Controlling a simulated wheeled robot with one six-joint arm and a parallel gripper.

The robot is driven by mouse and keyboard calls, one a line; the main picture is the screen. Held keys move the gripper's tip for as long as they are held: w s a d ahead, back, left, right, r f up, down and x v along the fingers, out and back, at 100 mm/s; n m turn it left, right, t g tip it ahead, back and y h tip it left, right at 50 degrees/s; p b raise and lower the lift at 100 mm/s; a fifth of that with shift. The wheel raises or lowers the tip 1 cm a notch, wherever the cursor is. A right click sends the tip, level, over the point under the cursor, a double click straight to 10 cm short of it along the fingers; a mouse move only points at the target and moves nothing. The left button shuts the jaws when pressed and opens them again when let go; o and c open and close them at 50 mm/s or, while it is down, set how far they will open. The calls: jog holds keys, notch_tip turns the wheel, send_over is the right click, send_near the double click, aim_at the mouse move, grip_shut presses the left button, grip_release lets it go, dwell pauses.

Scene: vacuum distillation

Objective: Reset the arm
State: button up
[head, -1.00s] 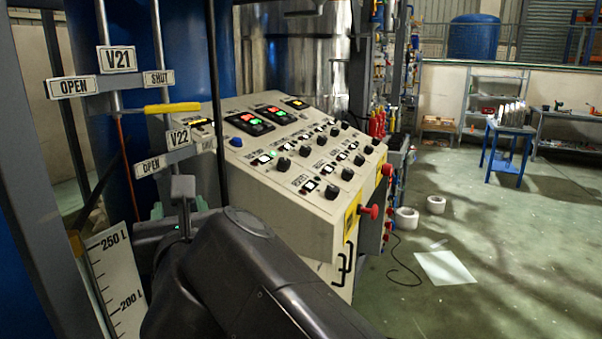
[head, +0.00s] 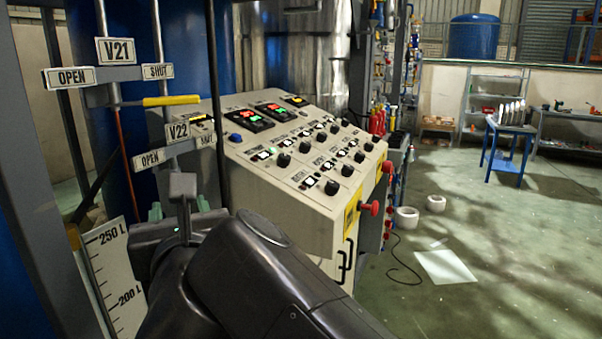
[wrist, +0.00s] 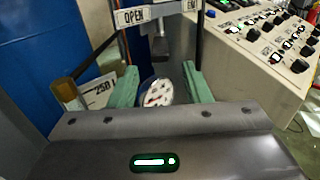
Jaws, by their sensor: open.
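My gripper shows in the wrist view (wrist: 160,88), with its two green fingers wide apart and nothing between them touching them. Past the fingers, a round white dial gauge (wrist: 158,92) shows in the gap. In the head view my dark arm reaches from the bottom up to the left, and my gripper (head: 180,208) is mostly hidden behind the wrist. It is beside the V22 valve area, left of the control panel (head: 290,205).
The V21 sign (head: 115,51), yellow lever (head: 171,100) and V22 sign (head: 177,131) stand near my gripper. A level scale (head: 112,275) is at lower left.

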jog(key=shift+b+v, duration=0.3)
jog(key=shift+v, duration=0.55)
dwell(0.8)
